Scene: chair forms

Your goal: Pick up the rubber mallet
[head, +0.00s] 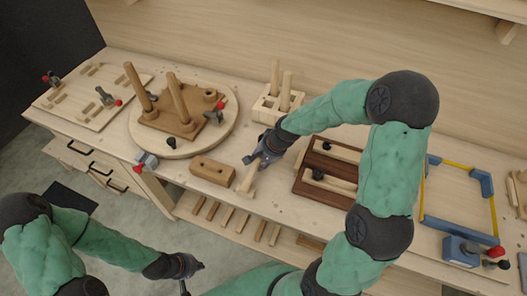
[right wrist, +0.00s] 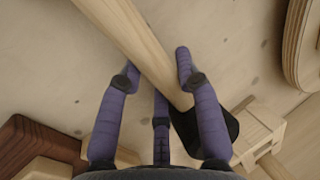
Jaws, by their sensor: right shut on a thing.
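The rubber mallet's pale wooden handle (head: 247,178) sticks out from under my right gripper (head: 264,156) towards the front of the bench in the head view. In the right wrist view the handle (right wrist: 128,38) runs diagonally from the top left, and the black rubber head (right wrist: 222,125) is partly hidden behind a finger. My right gripper (right wrist: 157,82) is shut on the handle close to the head, fingers on either side. My left gripper (head: 188,268) is low in front of the bench, away from the mallet; its finger opening is unclear.
A wooden block (head: 212,170) lies just left of the handle. A round board (head: 226,128) with pegs stands further left, and a peg rack (head: 267,108) behind. Dark-framed trays (head: 304,187) lie right of the gripper. A blue-and-yellow frame (head: 427,190) is at the far right.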

